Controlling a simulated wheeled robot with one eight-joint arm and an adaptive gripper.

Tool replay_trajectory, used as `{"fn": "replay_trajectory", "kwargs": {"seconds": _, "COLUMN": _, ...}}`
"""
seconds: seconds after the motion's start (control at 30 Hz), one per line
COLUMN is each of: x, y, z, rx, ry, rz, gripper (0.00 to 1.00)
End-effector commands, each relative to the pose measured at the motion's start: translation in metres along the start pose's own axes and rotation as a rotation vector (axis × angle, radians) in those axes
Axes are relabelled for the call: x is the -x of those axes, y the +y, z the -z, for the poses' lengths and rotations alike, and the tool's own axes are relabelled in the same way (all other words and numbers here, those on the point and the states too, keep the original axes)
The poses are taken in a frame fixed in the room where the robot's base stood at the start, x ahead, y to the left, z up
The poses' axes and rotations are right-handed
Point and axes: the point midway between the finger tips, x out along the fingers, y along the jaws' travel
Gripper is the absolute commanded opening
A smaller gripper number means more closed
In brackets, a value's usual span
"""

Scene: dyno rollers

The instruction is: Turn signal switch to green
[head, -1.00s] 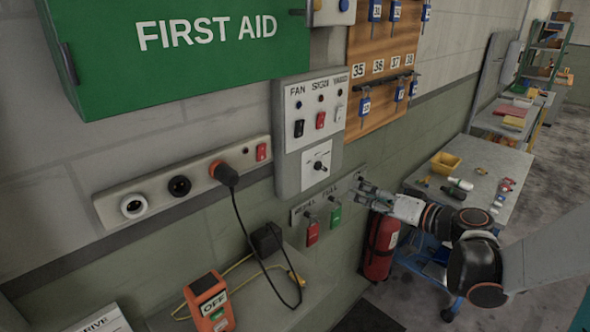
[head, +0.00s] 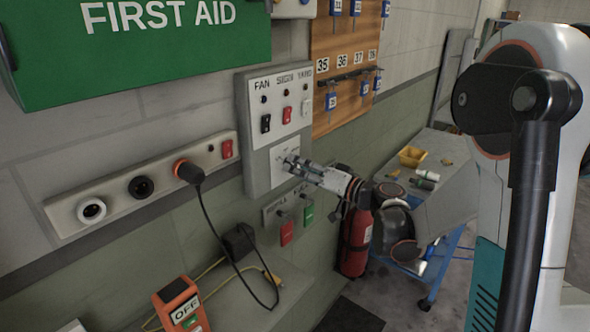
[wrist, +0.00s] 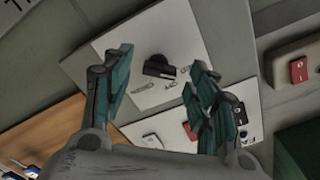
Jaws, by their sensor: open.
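The control panel (head: 262,178) is a grey box on the wall. Its lower white plate (head: 283,151) carries a black rotary knob, which my gripper mostly hides in the head view. In the wrist view the black knob (wrist: 158,67) shows between my fingers, with small unreadable marks around it. My gripper (head: 291,164) is open in front of the plate, with its teal-padded fingers either side of the knob in the wrist view. I cannot tell whether they touch it.
Above the plate are a black rocker switch (head: 265,123), a red one (head: 287,115) and a white one. A red tag (head: 286,232) and a green tag (head: 308,214) hang below. A power strip (head: 68,209) with a plugged cord is left; a fire extinguisher (head: 356,240) stands right.

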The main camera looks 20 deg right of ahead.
Motion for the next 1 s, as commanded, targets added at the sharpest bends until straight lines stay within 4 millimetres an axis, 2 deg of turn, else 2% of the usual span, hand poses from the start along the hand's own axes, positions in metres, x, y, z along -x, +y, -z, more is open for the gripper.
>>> {"fn": "replay_trajectory", "kwargs": {"seconds": 0.2, "x": -0.019, "y": 0.001, "z": 0.000, "rx": 0.000, "ry": 0.000, "rz": 0.000, "gripper": 0.53}}
{"fn": "replay_trajectory", "kwargs": {"seconds": 0.53, "x": -0.022, "y": 0.000, "z": 0.000, "rx": 0.000, "ry": 0.001, "rz": -0.001, "gripper": 0.53}}
{"fn": "replay_trajectory", "kwargs": {"seconds": 0.73, "x": -0.022, "y": 0.000, "z": 0.000, "rx": 0.000, "ry": 0.000, "rz": -0.001, "gripper": 0.09}}
{"fn": "replay_trajectory", "kwargs": {"seconds": 1.0, "x": -0.021, "y": 0.000, "z": 0.000, "rx": -0.009, "ry": 0.000, "rz": -0.001, "gripper": 0.09}}
